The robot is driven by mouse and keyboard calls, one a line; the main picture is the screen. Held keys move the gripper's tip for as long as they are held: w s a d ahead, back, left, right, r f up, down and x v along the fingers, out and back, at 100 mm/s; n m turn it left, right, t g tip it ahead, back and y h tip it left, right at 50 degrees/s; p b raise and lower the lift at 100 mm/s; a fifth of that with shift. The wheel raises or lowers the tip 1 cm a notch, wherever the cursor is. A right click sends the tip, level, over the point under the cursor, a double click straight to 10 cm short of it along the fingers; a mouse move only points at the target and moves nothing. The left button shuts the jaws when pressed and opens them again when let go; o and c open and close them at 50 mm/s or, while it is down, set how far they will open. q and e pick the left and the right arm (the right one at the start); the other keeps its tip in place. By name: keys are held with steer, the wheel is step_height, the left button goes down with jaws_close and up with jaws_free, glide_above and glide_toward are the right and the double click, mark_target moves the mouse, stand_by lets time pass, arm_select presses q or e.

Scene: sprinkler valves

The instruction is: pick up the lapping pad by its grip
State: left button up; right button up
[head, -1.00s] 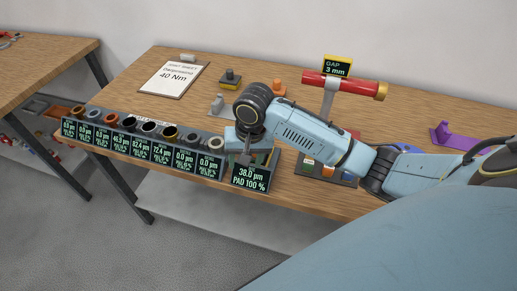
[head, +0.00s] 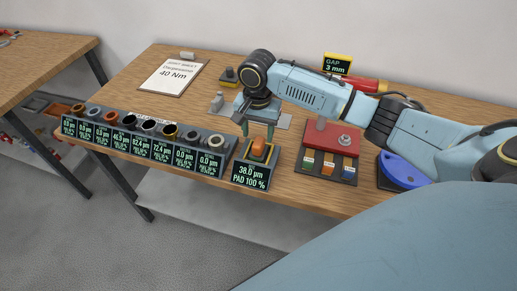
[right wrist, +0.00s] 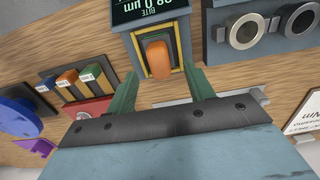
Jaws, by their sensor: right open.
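An orange rounded block, which looks like the grip of the lapping pad (head: 259,147), sits in a dark, yellow-edged holder behind the "PAD 100 %" display (head: 249,176). The same orange block (right wrist: 159,58) is at the upper middle of the right wrist view. My right gripper (head: 257,132) is open and empty, its green fingers pointing down just behind and above the block. In the right wrist view its fingers (right wrist: 158,80) stand apart, with the block ahead, roughly between them. The pad's underside is hidden. My left gripper is not in view.
A row of rings with displays (head: 145,145) runs to the left of the holder. A red plate (head: 335,137) with coloured, labelled blocks and a blue round object (head: 403,172) stand to the right. A torque sheet (head: 172,76) lies at the back left. My right arm partly covers a red tube (head: 366,85).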

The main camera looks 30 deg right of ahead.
mark_target(259, 141)
step_height(259, 141, down, 5)
steer(key=shift+d+f, duration=0.15)
jaws_close()
stand_by(0.4)
